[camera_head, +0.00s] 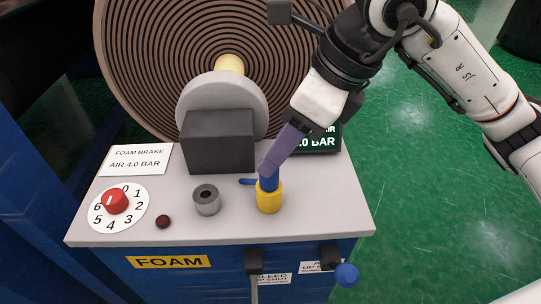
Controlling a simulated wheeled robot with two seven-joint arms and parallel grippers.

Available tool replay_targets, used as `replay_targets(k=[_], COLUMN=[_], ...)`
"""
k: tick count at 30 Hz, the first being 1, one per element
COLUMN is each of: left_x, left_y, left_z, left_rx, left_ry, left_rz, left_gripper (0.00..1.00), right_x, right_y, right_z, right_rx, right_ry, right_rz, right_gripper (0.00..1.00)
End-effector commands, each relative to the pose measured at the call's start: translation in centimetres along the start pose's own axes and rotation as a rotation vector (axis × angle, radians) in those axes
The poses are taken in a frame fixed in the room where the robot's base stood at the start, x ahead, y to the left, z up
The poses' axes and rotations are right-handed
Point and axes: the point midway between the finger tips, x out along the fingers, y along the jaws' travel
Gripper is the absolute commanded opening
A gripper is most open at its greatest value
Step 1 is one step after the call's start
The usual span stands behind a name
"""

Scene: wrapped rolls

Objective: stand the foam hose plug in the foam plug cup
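A blue plug-like piece (270,182) stands upright in or on a yellow cup-like cylinder (269,201) on the grey bench top, with a short blue bar (247,182) just left of it. I cannot tell whether the yellow part is a cup or part of the plug. My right gripper (267,169) comes down from the upper right, its purple fingers at the top of the blue piece. The fingers overlap in this view, so their grip is hidden. A grey metal cup (207,201) with a dark hole stands to the left. My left gripper is out of view.
A large hose reel (130,50) and a dark grey block (219,143) stand behind. A red dial knob (116,201), a dark red button (163,222) and a sign (135,160) are at left. A blue-knobbed lever (346,274) sits below the front edge.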

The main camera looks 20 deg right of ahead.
Motion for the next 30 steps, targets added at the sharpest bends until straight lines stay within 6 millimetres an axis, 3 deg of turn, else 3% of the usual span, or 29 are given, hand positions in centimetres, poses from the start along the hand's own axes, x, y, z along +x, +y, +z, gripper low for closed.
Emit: replay_targets(k=[3, 9, 30], left_x=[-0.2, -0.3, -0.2], left_y=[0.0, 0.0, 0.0], left_z=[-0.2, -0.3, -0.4], left_rx=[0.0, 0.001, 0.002], left_ry=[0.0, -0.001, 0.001], left_rz=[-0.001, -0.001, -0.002], left_gripper=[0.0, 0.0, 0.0], right_x=[-2.6, -5.0, -5.5], right_y=[-0.1, 0.0, 0.0], right_z=[0.1, 0.0, 0.0], right_rx=[0.001, 0.0, 0.0], right_ry=[-0.002, -0.001, 0.0], right_rz=[-0.004, -0.001, 0.0], right_gripper=[0.47, 0.47, 0.47])
